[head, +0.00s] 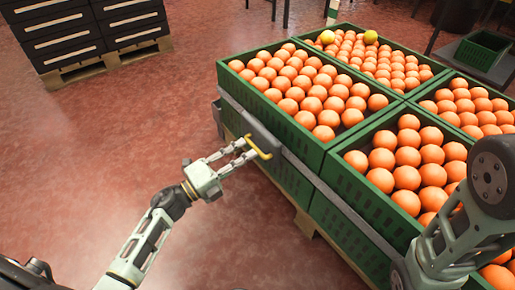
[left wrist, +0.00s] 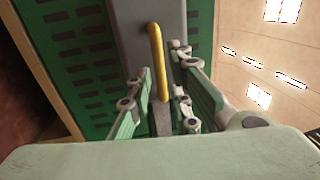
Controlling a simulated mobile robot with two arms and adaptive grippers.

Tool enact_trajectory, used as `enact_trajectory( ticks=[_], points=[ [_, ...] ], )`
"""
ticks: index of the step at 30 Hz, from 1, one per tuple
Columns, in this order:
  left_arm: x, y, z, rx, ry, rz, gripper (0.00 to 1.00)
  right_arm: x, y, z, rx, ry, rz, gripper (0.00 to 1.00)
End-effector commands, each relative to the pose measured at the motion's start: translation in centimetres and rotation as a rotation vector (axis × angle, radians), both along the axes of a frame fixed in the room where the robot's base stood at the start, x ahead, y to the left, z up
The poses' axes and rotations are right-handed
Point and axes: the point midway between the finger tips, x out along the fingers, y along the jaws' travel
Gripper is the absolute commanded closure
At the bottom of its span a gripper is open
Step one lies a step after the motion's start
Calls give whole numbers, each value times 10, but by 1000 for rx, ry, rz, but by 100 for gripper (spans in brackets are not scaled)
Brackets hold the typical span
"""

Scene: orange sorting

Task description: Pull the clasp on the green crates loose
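Green crates (head: 313,152) full of oranges stand together on a pallet, with a grey strap (head: 345,207) around their sides. The clasp (head: 262,134) is a grey plate on the near-left crate's side with a yellow handle (head: 258,147). In the left wrist view, the yellow handle (left wrist: 158,60) stands upright in front of the grey plate (left wrist: 130,30). My left gripper (head: 245,150) is at the handle. Its fingers (left wrist: 163,95) are apart, with the handle's lower end showing between them; contact is not clear. My right arm is at the right; its gripper is out of frame.
Two yellowish fruits (head: 370,37) lie among the oranges in the back crate. An empty green crate (head: 483,50) stands on a dark surface at the back right. Stacked black crates (head: 75,35) sit on a pallet at the upper left. The red floor left of the crates is clear.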

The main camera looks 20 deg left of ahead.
Motion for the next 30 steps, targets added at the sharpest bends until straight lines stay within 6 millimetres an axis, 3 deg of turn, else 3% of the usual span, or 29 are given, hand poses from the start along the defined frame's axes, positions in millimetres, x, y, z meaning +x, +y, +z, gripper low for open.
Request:
enact_trajectory(
  ticks=[7, 18, 25, 30],
  points=[
    [27, -21, 5, -2, -2, -1, 82, 2, 0, -17, -1, 5, -1, 60],
    [33, -26, 8, -2, 0, 1, 82, 2, 0, -18, -1, 4, -1, 60],
    [32, -26, 8, -1, 1, 1, 100, 2, 0, -18, -1, 4, -1, 60],
    [32, -25, 7, -1, 1, 1, 100, 2, 0, -18, -1, 4, -1, 60]
  ],
)
